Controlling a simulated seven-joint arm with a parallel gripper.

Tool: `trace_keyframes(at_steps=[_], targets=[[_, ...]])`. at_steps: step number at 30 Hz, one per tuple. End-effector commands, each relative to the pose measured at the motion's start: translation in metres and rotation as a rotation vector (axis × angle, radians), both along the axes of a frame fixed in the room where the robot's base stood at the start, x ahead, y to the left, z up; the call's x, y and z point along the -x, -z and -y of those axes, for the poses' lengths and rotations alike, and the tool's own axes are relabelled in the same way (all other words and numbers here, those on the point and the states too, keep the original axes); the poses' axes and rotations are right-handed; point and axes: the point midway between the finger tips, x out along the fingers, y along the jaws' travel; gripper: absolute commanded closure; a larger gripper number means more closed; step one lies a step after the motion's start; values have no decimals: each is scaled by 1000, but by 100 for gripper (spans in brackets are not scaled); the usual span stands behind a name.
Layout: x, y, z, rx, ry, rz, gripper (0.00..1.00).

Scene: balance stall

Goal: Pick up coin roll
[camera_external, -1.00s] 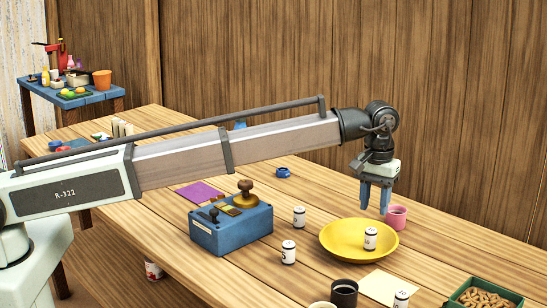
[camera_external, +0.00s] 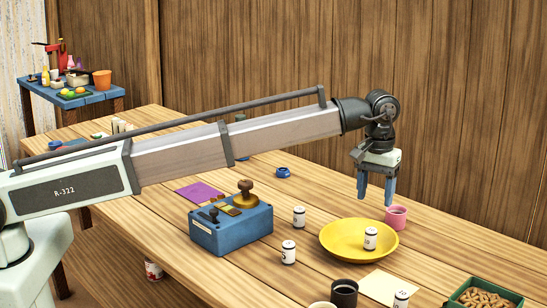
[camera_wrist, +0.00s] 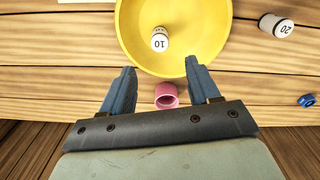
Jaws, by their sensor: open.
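Several white cylinders with dark ends and printed numbers look like coin rolls. One marked 10 (camera_wrist: 160,39) lies inside the yellow dish (camera_wrist: 220,25) and stands there in the external view (camera_external: 370,239). Another marked 20 (camera_wrist: 277,25) is on the table to the right in the wrist view. In the external view, one stands left of the dish (camera_external: 299,216), one nearer (camera_external: 288,252), and one at the front edge (camera_external: 401,299). My gripper (camera_external: 376,203) is open and empty above the far side of the dish; its fingers show in the wrist view (camera_wrist: 160,66).
A pink cup (camera_external: 396,217) stands beside the dish, below my fingers. A blue box (camera_external: 232,235) with a brass knob is left. A black cup (camera_external: 344,293), a yellow sheet (camera_external: 382,288) and a green tray (camera_external: 483,293) of brown pieces are in front. A wooden wall stands behind.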

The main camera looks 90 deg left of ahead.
Motion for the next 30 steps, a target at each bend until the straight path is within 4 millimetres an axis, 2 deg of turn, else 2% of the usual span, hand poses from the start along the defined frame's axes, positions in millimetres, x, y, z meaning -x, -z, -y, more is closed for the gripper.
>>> trace_keyframes(at_steps=[4,6,12,17,21,30], targets=[[-2,-3,11,0,12,4,39],[2,-10,23,-2,26,13,39],[48,-20,51,-13,49,35,39],[82,-23,62,-30,65,43,39],[106,-23,67,-44,177,44,39],[143,-22,72,-73,498,32,39]])
